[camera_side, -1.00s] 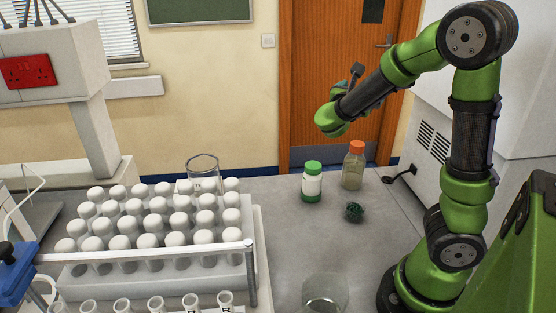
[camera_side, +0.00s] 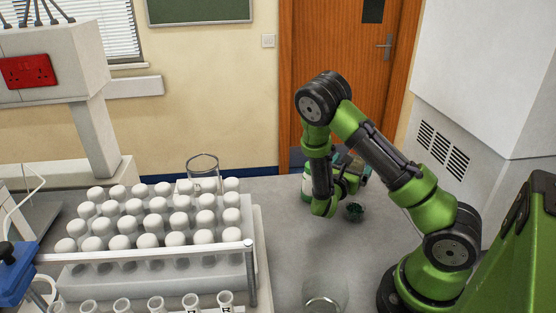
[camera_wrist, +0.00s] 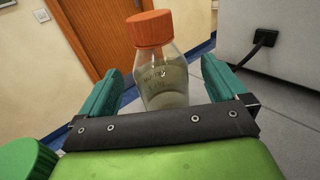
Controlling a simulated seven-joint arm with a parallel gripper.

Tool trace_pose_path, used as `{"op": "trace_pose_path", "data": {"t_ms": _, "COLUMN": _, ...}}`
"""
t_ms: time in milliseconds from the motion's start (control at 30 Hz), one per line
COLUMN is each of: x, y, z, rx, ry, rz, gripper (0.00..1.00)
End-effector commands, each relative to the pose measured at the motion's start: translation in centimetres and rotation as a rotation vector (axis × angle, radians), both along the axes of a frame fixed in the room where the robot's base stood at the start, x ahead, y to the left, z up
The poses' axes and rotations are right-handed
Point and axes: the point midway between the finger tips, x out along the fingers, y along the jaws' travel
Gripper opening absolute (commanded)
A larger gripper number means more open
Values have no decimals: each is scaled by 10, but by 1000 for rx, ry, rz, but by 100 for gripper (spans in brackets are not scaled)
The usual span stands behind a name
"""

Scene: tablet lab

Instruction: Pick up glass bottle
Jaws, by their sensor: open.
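The glass bottle (camera_wrist: 163,82) has an orange cap and pale contents. In the wrist view it stands upright between the two teal fingers of my gripper (camera_wrist: 161,72), with gaps on both sides. Its lower part is hidden by the dark gripper bar. In the side view my gripper (camera_side: 350,166) is low over the back of the bench, and my arm and gripper hide the bottle there. The fingers are apart and hold nothing.
A white bottle (camera_side: 306,187) with a green cap (camera_wrist: 24,160) stands close on the left, partly hidden by my arm. A small dark green object (camera_side: 355,212) lies in front. A rack of white-capped tubes (camera_side: 254,215) fills the left. A glass beaker (camera_side: 325,298) is at the front.

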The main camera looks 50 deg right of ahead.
Motion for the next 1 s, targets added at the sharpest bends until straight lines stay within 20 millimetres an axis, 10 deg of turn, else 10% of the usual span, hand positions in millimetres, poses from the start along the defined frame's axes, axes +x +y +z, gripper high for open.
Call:
{"op": "trace_pose_path", "data": {"t_ms": 833, "x": 6, "y": -50, "z": -15, "rx": -1, "ry": 0, "rz": 1, "gripper": 99}}
{"op": "trace_pose_path", "data": {"t_ms": 1000, "x": 6, "y": -50, "z": -15, "rx": -1, "ry": 0, "rz": 1, "gripper": 74}}
